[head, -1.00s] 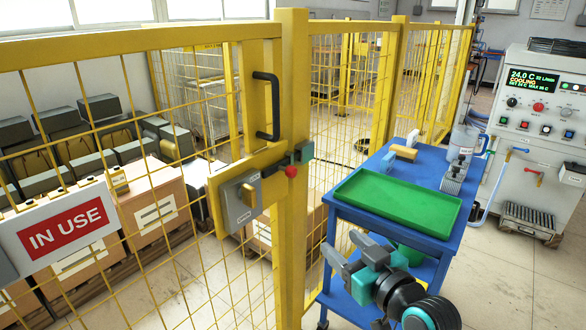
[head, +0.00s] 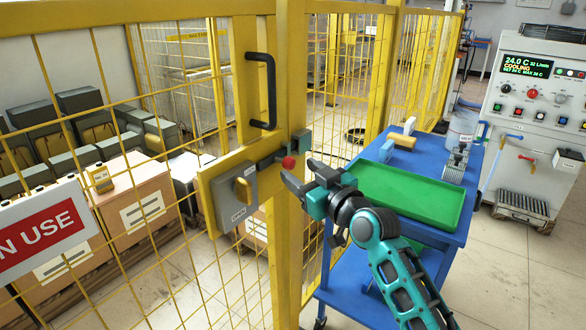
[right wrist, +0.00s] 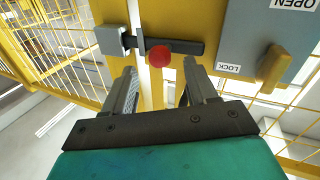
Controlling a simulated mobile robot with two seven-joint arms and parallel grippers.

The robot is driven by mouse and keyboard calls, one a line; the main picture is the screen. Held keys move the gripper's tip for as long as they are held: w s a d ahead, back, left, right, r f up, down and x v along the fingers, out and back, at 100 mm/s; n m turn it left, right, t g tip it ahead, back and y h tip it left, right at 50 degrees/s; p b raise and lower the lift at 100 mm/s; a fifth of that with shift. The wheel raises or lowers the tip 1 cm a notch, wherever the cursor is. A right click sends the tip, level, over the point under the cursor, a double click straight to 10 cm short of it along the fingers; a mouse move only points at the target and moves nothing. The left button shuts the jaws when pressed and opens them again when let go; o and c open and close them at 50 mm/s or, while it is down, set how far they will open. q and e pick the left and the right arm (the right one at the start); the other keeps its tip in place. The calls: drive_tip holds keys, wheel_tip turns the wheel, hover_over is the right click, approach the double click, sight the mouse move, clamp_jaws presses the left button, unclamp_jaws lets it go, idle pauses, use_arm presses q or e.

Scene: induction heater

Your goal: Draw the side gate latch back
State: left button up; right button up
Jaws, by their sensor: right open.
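The side gate latch is a dark bolt (right wrist: 184,46) with a red knob (head: 289,162), in front of the yellow gate post. The bolt's end reaches into a grey-green keeper (head: 301,144). A grey lock box (head: 234,198) with a yellow turn handle sits left of it on a yellow plate. My right gripper (head: 301,175) is open, its fingers pointing at the knob from the lower right. In the right wrist view the red knob (right wrist: 160,56) lies just beyond and between the fingertips (right wrist: 162,80), apart from them. My left gripper is not in view.
A black gate handle (head: 263,91) is above the latch. A blue cart (head: 452,238) with a green tray (head: 405,193) stands right of the gate, close to my right arm. An "IN USE" sign (head: 40,238) hangs on the mesh at left.

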sight(292, 165)
drive_tip(key=shift+x, duration=2)
drive_tip(key=shift+c, duration=0.5)
clamp_jaws()
